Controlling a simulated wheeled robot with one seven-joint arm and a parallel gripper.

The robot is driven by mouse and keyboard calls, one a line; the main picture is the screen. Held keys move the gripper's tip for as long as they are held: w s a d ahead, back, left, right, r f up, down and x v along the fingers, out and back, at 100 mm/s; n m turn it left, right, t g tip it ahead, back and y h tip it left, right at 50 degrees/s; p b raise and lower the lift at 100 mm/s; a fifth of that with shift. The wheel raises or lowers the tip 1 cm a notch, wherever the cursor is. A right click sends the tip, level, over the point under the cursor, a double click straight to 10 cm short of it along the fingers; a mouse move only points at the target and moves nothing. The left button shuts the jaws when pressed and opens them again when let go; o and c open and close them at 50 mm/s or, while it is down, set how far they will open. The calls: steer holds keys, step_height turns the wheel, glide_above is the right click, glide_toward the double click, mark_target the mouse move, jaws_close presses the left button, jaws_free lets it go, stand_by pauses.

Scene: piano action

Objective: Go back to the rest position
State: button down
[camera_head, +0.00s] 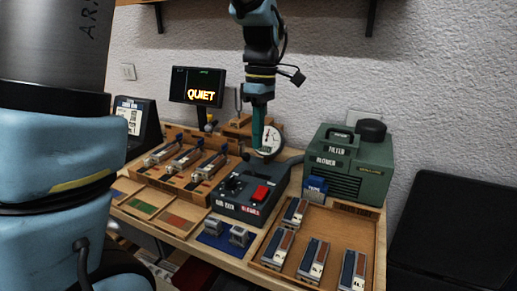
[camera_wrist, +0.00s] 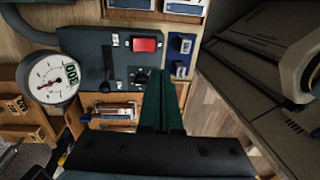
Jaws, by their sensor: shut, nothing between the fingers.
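My gripper (camera_head: 258,128) hangs pointing down beside the dial gauge in the head view, above the far end of the dark control box (camera_head: 252,198). Its teal fingers are together with nothing between them. The fingers also show in the wrist view (camera_wrist: 164,98), in front of the control box (camera_wrist: 88,50) with its red rocker switch (camera_wrist: 145,44) and black knob. The round white gauge (camera_wrist: 54,78) stands to the left there; it also shows in the head view (camera_head: 270,139). I cannot tell the exact gap between fingertips and box.
A screen (camera_head: 199,87) reads QUIET. A green blower (camera_head: 349,172) stands at the back right. A wooden tray (camera_head: 262,252) holds several small blocks. A wooden rack (camera_head: 160,178) with several mechanisms is at left. A shelf (camera_head: 330,7) runs overhead. A dark case (camera_head: 455,225) is at far right.

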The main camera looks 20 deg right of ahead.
stand_by(0.4)
steer(key=a+f+m+t, duration=0.1)
steer(key=a+f+m, duration=0.1)
steer(key=a, duration=0.6)
steer(key=s+a+f+m, duration=0.1)
steer(key=a+f+m, duration=0.2)
steer(key=a+m, duration=0.2)
steer(key=a+f+m+t+h, duration=0.1)
steer(key=a+f+m, duration=0.2)
steer(key=a, duration=0.8)
steer(key=shift+s+a+f+m+t, duration=0.25)
steer(key=shift+s+m+t, duration=0.05)
